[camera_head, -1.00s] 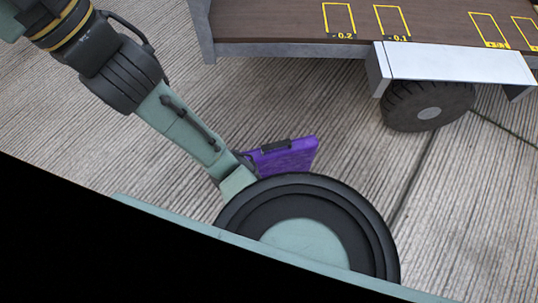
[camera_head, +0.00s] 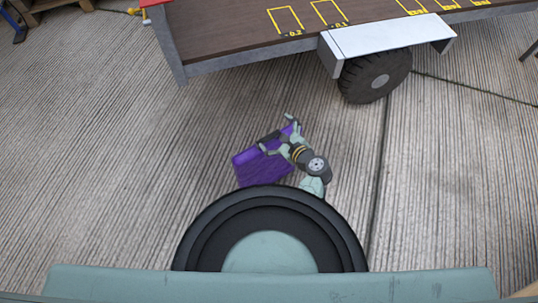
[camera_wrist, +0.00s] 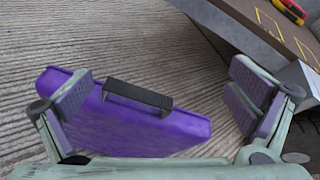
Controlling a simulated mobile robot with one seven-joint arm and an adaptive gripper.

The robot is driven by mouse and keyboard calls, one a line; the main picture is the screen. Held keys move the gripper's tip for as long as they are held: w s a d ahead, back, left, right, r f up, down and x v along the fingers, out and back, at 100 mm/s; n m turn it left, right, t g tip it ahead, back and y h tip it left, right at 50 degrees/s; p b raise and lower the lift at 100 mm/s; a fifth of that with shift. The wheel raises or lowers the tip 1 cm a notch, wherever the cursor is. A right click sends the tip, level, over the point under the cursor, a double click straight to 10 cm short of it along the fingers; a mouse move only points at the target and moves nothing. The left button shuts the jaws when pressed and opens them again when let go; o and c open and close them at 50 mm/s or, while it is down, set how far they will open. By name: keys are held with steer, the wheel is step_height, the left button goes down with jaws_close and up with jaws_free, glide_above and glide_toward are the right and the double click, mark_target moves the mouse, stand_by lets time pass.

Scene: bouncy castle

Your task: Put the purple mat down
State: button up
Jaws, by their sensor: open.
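The purple mat (camera_head: 262,171) is a thick slab with a black handle on one edge. In the head view it is on the concrete floor just beyond my round black base part, which may hide its near edge. My gripper (camera_head: 277,132) is open above the handle side of the mat. In the wrist view the mat (camera_wrist: 130,128) spans the space between the spread fingers, handle (camera_wrist: 137,96) facing up. The left finger overlaps the mat's left end; I cannot tell whether it touches. The right finger is clear of it.
A trailer with a brown deck (camera_head: 230,38), yellow markings, a white fender (camera_head: 390,36) and a black wheel (camera_head: 376,75) stands beyond the mat. A dark floor seam (camera_head: 380,180) runs to the right. The ribbed floor is clear to the left and right.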

mark_target(272, 146)
steer(key=s+d+f+m, duration=0.4)
steer(key=s+f+m, duration=0.1)
steer(key=s+f, duration=0.15)
steer(key=b+x, duration=0.2)
steer(key=x, duration=0.1)
steer(key=b+x, duration=0.2)
steer(key=x, duration=0.1)
steer(key=b+x, duration=0.2)
steer(key=x, duration=0.1)
steer(key=shift+w+a+r, duration=0.25)
steer(key=shift+w+a, duration=0.05)
steer(key=shift+w, duration=0.2)
steer(key=shift+w+a+r, duration=0.1)
steer(key=shift+w, duration=0.15)
steer(key=c, duration=1.8)
steer(key=shift+r, duration=0.1)
